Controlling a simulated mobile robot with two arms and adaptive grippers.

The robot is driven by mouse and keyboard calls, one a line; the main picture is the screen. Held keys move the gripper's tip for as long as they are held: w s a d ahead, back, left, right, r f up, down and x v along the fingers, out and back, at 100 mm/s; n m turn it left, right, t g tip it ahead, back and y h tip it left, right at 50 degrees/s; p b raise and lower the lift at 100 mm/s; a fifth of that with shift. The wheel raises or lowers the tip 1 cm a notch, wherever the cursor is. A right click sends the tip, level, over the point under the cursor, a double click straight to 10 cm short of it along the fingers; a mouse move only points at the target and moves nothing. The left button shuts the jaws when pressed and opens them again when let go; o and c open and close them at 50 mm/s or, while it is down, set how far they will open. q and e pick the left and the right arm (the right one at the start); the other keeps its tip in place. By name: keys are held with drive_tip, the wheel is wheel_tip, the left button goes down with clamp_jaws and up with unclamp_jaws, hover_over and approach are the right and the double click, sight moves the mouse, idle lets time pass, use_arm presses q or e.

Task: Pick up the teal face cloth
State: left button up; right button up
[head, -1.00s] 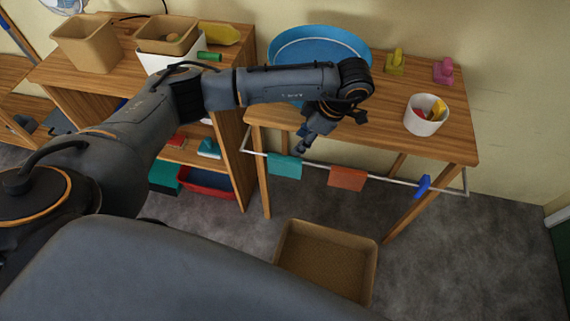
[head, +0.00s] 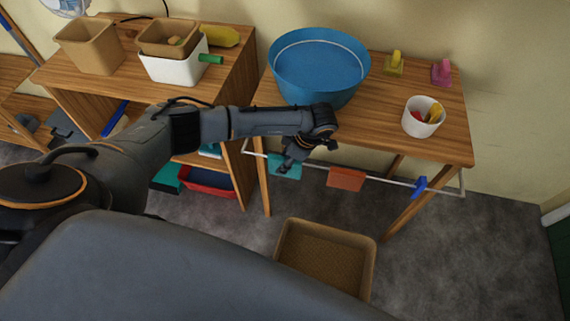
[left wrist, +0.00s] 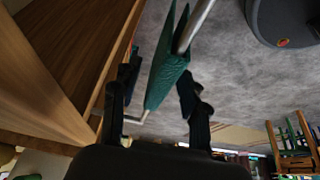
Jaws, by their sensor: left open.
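The teal face cloth (head: 285,167) hangs folded over the white rail (head: 388,181) along the table's front, at its left end. My left gripper (head: 290,163) is in front of the cloth in the head view and hides part of it. In the left wrist view the cloth (left wrist: 168,75) hangs between the two open fingers of my left gripper (left wrist: 158,95). I cannot tell whether the fingers touch it. My right gripper is not in view.
An orange cloth (head: 346,179) and a blue cloth (head: 420,186) hang farther right on the same rail. A blue basin (head: 320,75) and a white cup (head: 423,117) stand on the table (head: 400,140). A brown basket (head: 326,258) stands on the floor below.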

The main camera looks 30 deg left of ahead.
use_arm(q)
drive_tip(key=shift+f+b, duration=0.25)
drive_tip(key=shift+b, duration=0.05)
idle(0.5)
idle(0.3)
clamp_jaws()
